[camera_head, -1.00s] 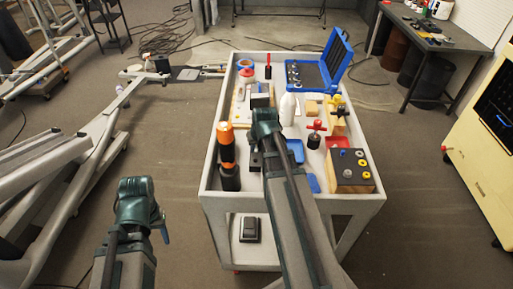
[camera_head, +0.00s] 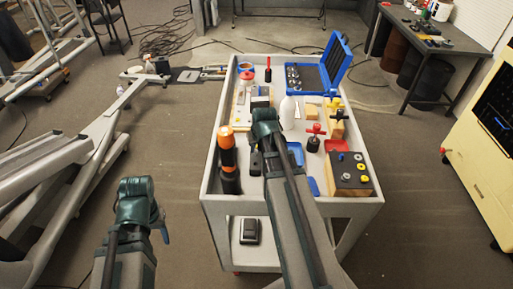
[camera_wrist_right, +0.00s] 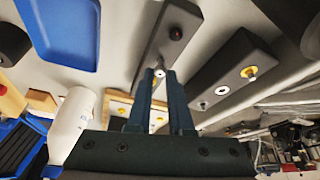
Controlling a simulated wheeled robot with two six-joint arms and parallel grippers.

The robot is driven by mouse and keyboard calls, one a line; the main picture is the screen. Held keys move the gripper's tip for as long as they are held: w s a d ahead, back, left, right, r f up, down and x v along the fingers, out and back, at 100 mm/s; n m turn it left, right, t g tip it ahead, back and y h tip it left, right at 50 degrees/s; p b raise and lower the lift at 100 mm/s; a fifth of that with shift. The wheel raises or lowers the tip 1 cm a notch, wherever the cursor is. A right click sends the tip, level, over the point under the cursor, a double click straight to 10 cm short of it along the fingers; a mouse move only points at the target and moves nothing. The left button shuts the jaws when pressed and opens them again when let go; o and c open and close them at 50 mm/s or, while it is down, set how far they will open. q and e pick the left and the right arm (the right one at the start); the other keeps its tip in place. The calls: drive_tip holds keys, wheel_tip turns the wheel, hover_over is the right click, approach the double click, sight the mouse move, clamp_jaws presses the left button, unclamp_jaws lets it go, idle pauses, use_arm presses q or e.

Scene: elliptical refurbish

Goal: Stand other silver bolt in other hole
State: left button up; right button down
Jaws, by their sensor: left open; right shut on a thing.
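My right gripper (camera_wrist_right: 160,78) is shut with a small silver bolt (camera_wrist_right: 158,73) between its fingertips, in the right wrist view. The fingertips are over or beside a long dark block (camera_wrist_right: 183,18) that carries a dark red bolt (camera_wrist_right: 176,33). I cannot tell whether the silver bolt touches the block. A second dark block (camera_wrist_right: 240,60) carries a yellow piece (camera_wrist_right: 249,72) and silver-white ones. In the head view the right gripper (camera_head: 264,118) is above the cart and hides what is under it. My left gripper (camera_head: 160,225) is open and empty, left of the cart.
The grey cart (camera_head: 375,205) holds an orange-black bottle (camera_head: 228,158), a white bottle (camera_head: 287,112), a blue case (camera_head: 340,62), a red-handled tool (camera_head: 314,142) and a wooden block with a dark top (camera_head: 350,187). Floor left of the cart is mostly clear around my left arm.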

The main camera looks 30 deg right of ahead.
drive_tip(key=shift+r+p, duration=0.6)
drive_tip(key=shift+r, duration=0.1)
drive_tip(key=shift+r, duration=0.2)
wheel_tip(320, 180, up, 4)
drive_tip(key=p, duration=0.4)
drive_tip(key=shift+f, duration=0.1)
idle(0.5)
